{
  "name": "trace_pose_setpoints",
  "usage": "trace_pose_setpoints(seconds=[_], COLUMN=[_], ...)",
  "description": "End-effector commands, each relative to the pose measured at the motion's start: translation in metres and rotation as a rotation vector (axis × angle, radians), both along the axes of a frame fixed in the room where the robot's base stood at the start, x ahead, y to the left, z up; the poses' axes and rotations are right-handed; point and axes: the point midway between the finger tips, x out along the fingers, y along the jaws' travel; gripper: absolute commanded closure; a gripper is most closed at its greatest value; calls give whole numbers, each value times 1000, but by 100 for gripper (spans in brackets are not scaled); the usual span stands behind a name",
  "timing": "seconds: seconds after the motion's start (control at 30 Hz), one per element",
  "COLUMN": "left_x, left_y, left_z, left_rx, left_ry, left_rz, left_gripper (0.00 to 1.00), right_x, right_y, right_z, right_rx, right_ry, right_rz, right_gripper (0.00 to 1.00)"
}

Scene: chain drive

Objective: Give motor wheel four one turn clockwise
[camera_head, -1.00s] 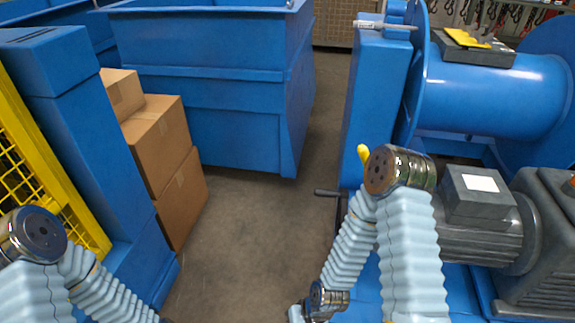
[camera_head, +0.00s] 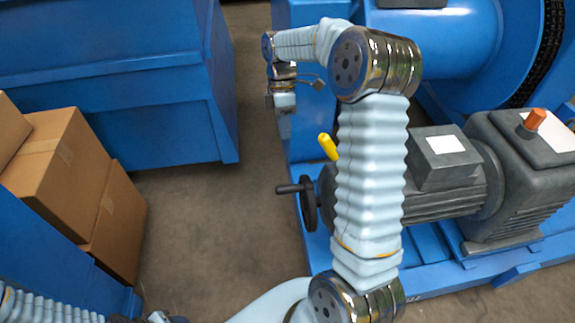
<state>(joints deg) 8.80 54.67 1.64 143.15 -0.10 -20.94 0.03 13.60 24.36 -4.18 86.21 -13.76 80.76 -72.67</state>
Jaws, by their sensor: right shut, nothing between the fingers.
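The motor wheel is a dark handwheel (camera_head: 309,204) on the left end of the grey motor (camera_head: 445,190). It stands on edge, and its crank handle (camera_head: 290,188) points left. My right forearm hides part of the motor's left end. I see no number on the wheel. My right gripper (camera_head: 283,103) is above the wheel and apart from it, in front of the blue machine's upright. It is shut and empty, and small in the view. My left arm shows only at the bottom left edge, and its gripper is out of view.
A yellow lever (camera_head: 327,146) sticks up just above the wheel. A blue bin (camera_head: 120,90) and cardboard boxes (camera_head: 65,160) stand at the left. The blue machine base (camera_head: 430,285) lies under the motor. The grey floor (camera_head: 205,220) left of the wheel is clear.

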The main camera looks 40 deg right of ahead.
Motion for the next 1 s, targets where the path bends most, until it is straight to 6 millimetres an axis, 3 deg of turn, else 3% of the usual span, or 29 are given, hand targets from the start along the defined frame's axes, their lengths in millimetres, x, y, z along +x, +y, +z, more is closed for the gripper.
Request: trace_pose_setpoints(seconds=[0.47, 0.7, 1.0], left_x=[1, 0, 0], left_y=[2, 2, 1], left_z=[-7, -5, -4], left_rx=[3, 2, 2], left_ry=[-1, -1, -1], left_rz=[4, 3, 3], left_gripper=[55, 55, 55], right_x=[-25, -52, -59], right_y=[14, 29, 33], right_z=[-91, -96, -98], right_rx=[2, 1, 1], right_ry=[6, 3, 2], right_rz=[-2, -2, -2], right_gripper=[100, 100, 100])
